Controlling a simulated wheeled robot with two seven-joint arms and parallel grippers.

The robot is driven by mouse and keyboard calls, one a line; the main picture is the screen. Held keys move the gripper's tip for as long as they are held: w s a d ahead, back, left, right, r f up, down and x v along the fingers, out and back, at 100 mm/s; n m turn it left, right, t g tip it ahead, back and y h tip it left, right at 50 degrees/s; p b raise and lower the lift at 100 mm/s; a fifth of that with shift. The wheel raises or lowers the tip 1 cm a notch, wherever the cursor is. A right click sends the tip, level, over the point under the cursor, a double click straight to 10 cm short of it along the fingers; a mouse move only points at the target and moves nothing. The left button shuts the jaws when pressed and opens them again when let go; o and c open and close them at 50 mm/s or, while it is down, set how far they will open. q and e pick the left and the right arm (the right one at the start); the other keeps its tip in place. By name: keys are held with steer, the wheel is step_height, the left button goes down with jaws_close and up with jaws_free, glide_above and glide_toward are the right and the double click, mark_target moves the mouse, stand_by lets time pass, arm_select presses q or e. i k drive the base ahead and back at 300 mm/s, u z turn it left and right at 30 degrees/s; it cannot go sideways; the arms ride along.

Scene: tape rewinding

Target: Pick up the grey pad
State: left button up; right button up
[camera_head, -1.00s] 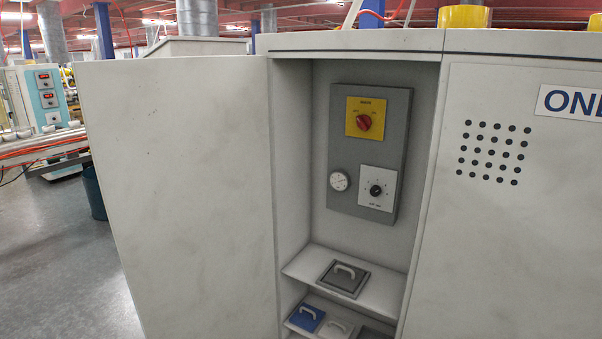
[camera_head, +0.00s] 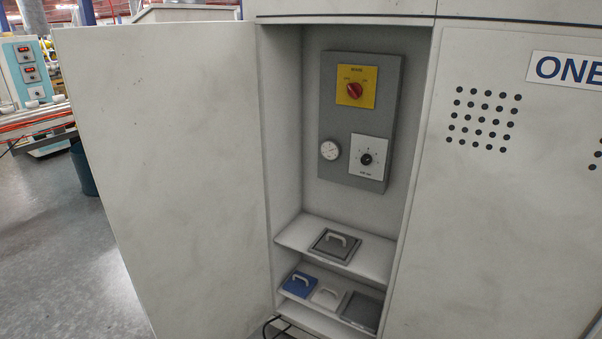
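A dark grey square pad (camera_head: 335,246) with a light grey handle on top lies on the upper shelf (camera_head: 366,264) inside the open cabinet. Another dark grey square (camera_head: 362,311) lies at the right end of the lower shelf; no handle shows on it. Neither of my grippers is in view.
A blue pad (camera_head: 298,285) and a whitish pad (camera_head: 327,297), both with handles, lie on the lower shelf. The open cabinet door (camera_head: 165,170) stands on the left. A control panel (camera_head: 390,100) with a red knob is above the shelves. Dark cables show at the bottom.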

mark_target(334, 243)
steer(key=i, duration=1.15)
steer(key=u, duration=0.5)
